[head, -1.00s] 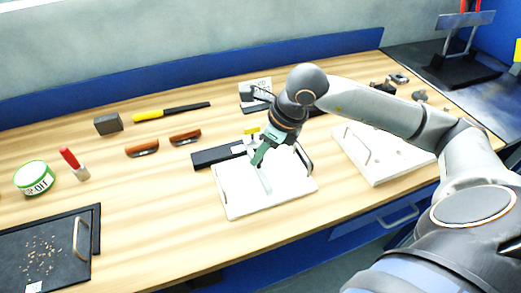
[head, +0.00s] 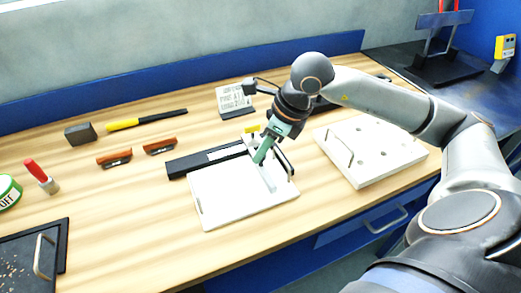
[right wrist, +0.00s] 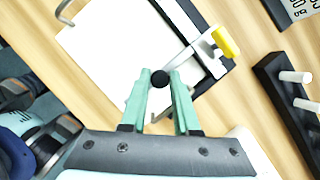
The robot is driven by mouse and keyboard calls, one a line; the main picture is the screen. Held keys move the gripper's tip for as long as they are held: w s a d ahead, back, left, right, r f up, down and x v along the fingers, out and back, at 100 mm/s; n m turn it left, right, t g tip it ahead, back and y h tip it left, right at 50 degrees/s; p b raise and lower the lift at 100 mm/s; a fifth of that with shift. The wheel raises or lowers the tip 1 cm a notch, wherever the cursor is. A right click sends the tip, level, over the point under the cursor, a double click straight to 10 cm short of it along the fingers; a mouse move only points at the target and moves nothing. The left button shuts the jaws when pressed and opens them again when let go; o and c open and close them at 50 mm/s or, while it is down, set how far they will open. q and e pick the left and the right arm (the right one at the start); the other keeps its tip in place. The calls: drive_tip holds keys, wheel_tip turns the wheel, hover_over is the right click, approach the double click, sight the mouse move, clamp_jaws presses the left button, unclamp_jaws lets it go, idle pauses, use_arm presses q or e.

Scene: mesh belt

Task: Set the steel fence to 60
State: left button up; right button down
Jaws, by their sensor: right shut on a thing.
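The steel fence (head: 268,179) is a narrow grey strip on the white board (head: 220,199), near its right side. My right gripper (head: 261,158) reaches down to the fence's far end. In the right wrist view, my right gripper (right wrist: 160,84) has its green fingers closed around a round black knob (right wrist: 160,78). The black rail (head: 190,164) with a pale strip runs along the board's far edge. A yellow tab (head: 252,128) stands beyond it. Any scale numbers are too small to read, and the gripper hides part of the fence. My left gripper is out of view.
A white board with holes (head: 370,150) lies to the right. A black tray (head: 20,262) is at the lower left.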

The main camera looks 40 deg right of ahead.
drive_tip(key=c, duration=0.6)
unclamp_jaws()
drive_tip(key=shift+c, duration=0.2)
drive_tip(key=v, duration=1.2)
drive_tip(key=shift+r, duration=0.25)
drive_tip(key=shift+s, duration=0.15)
